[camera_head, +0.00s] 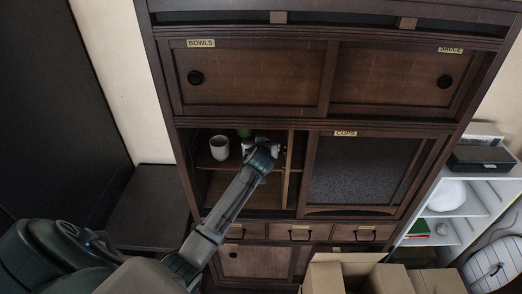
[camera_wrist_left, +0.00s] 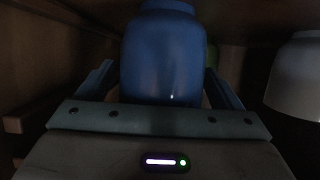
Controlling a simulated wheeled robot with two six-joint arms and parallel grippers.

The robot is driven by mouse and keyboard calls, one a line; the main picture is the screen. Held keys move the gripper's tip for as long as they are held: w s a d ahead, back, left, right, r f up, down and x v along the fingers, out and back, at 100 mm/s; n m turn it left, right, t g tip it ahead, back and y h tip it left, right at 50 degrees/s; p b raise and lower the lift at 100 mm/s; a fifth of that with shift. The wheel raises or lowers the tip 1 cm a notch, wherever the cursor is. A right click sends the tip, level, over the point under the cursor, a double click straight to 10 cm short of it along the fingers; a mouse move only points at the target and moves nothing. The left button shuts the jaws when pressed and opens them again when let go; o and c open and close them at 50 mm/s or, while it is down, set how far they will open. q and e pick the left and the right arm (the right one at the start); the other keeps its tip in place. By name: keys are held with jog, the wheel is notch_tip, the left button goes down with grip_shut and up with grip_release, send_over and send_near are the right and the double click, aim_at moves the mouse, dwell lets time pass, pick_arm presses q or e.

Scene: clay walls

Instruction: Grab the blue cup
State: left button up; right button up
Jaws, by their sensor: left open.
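The blue cup (camera_wrist_left: 163,55) fills the middle of the left wrist view, upright and close to the camera. My left gripper (camera_wrist_left: 160,78) is open, with one finger on each side of the cup. I cannot tell whether the fingers touch it. In the head view my left gripper (camera_head: 264,150) reaches into the open cabinet compartment under the bowls door, and the blue cup is mostly or wholly hidden behind it. My right gripper is in neither view.
A white cup (camera_head: 219,147) stands on the shelf left of my gripper; a pale cup (camera_wrist_left: 297,75) shows at right in the wrist view. A green item (camera_head: 244,133) is behind. A wooden divider (camera_head: 290,165) is close on the right. Cardboard boxes (camera_head: 390,279) stand below.

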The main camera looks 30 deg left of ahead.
pick_arm(q)
jog(key=c, duration=1.1)
jog(key=shift+r, duration=0.2)
